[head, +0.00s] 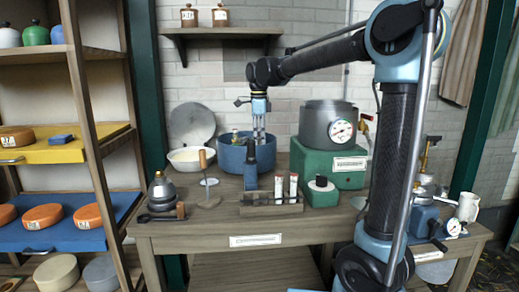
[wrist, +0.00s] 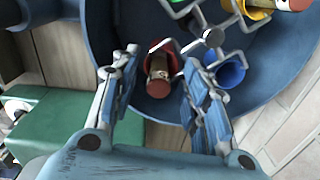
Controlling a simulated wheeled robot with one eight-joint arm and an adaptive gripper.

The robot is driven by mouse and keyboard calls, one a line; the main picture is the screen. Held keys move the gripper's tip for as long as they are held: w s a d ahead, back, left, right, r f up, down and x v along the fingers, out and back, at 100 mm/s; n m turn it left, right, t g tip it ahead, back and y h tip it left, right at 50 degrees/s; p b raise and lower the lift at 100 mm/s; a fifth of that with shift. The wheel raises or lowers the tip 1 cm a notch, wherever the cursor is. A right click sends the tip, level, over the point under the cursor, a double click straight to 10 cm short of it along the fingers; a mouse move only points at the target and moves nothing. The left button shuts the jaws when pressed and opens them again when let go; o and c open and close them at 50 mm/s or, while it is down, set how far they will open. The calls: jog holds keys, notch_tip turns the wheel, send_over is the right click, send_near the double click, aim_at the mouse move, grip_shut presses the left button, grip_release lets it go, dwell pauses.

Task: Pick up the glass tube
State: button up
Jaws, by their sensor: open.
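My gripper (head: 259,138) points down over the blue tub (head: 225,158) on the workbench. In the wrist view my gripper (wrist: 160,65) is open, with a finger on either side of a glass tube (wrist: 158,78). The tube has a brownish end and sits in a red ring holder (wrist: 163,47) inside the tub. Clear gaps show between the tube and both fingers. Another brown-ended tube (wrist: 294,4) is at the top right, by a yellow holder (wrist: 259,11). A blue holder (wrist: 231,71) looks empty. The tub wall hides the tubes' lower parts in the head view.
A wooden rack (head: 262,210) with tubes stands in front of the tub. A grey pressure pot (head: 316,122) on a green block (head: 312,164) stands close on the right. A white bowl (head: 184,157) is on the left. Metal wire links the holders.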

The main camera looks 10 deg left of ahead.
grip_shut()
notch_tip(320, 180, up, 10)
jog(key=shift+r, duration=0.1)
dwell(0.7)
